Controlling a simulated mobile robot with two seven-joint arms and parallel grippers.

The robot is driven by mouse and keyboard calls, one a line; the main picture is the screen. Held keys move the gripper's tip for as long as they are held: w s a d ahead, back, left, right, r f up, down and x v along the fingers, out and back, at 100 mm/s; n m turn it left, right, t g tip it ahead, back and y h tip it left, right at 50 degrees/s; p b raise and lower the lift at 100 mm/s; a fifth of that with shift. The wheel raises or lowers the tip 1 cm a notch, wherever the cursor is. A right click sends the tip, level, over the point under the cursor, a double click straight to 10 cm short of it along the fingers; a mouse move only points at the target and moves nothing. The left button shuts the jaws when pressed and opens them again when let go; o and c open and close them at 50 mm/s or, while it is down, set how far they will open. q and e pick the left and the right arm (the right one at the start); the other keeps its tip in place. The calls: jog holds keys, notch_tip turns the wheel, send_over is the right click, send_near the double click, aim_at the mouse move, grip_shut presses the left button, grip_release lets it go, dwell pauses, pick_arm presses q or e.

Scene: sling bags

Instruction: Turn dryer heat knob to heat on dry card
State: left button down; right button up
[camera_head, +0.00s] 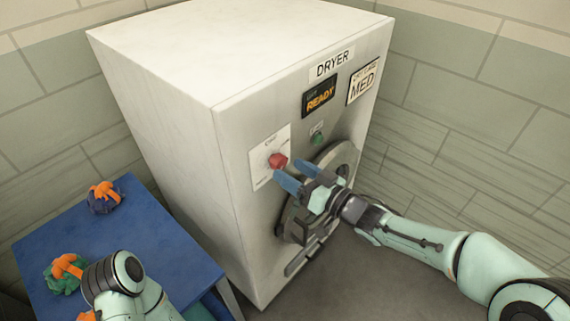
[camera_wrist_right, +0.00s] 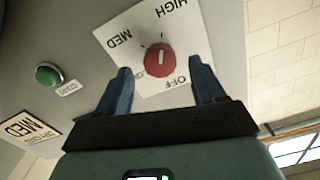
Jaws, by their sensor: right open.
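The white dryer (camera_head: 235,150) stands at the back centre. Its red heat knob (camera_head: 278,160) sits on a white dial plate (camera_head: 262,172); the knob (camera_wrist_right: 160,60) also shows in the right wrist view, ringed by HIGH, MED, OFF and a partly covered label. A white line marks the knob; I cannot tell its setting. The dry card (camera_head: 363,77) at the dryer's upper right reads MED. My right gripper (camera_head: 297,174) is open, its blue fingertips just in front of the knob, apart from it. My left arm shows at bottom left; its gripper is out of sight.
A green start button (camera_head: 318,138) and a READY display (camera_head: 319,95) are on the dryer front. The round door (camera_head: 345,160) lies behind my right gripper. A blue table (camera_head: 150,225) at left carries orange-strapped bundles (camera_head: 104,197).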

aim_at(282, 165)
pick_arm(q)
jog(key=shift+w+r, duration=0.2)
jog(key=shift+r, duration=0.05)
pick_arm(e)
jog(key=shift+x, duration=1.5)
jog(key=shift+c, duration=0.4)
jog(key=c, duration=1)
pick_arm(q)
jog(key=shift+s+f, duration=0.1)
